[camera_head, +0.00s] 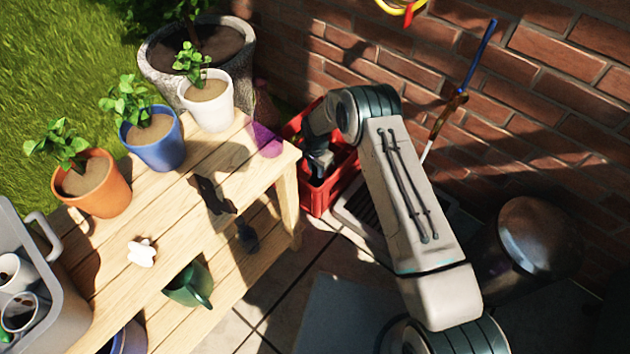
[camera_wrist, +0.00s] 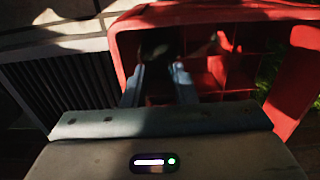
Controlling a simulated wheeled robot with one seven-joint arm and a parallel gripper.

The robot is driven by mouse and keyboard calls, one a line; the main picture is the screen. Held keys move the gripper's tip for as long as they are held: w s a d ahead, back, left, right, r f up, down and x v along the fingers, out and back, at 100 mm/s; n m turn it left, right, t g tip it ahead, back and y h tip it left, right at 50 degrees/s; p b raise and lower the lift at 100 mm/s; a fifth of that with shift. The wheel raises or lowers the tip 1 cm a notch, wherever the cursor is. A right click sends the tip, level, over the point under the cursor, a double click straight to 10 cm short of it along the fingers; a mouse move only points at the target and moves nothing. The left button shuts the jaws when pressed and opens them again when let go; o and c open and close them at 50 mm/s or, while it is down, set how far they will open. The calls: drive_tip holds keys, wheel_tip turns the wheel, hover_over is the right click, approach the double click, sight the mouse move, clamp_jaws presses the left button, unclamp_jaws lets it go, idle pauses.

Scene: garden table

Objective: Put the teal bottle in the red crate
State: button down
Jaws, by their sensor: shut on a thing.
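The red crate (camera_head: 316,200) stands on the ground beyond the right end of the wooden table, and its rim (camera_wrist: 215,13) fills the upper right of the wrist view. My gripper (camera_head: 320,168) points down at the crate, partly hidden by my arm in the head view. In the wrist view, my gripper's fingers (camera_wrist: 158,72) are over the crate's opening, shut on a dark, shadowed thing, the teal bottle (camera_wrist: 157,44). Its colour barely shows there. The bottle cannot be made out in the head view. Whether it touches the crate floor cannot be told.
The wooden table (camera_head: 185,218) holds several potted plants, a purple thing (camera_head: 264,141) near its right corner and a small white thing (camera_head: 141,253). A dark grate (camera_wrist: 65,90) lies beside the crate. A brick wall (camera_head: 500,120) stands behind it, and a dark metal bin (camera_head: 530,240) at right.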

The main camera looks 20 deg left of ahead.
sight(316, 178)
drive_tip(key=shift+f+b, duration=0.8)
drive_tip(key=shift+f, duration=2)
drive_tip(key=shift+f, duration=0.15)
drive_tip(key=c, duration=1.2)
unclamp_jaws()
drive_tip(key=shift+o, duration=0.2)
wheel_tip(316, 178, up, 12)
drive_tip(key=p, duration=0.3)
drive_tip(key=shift+p, duration=0.4)
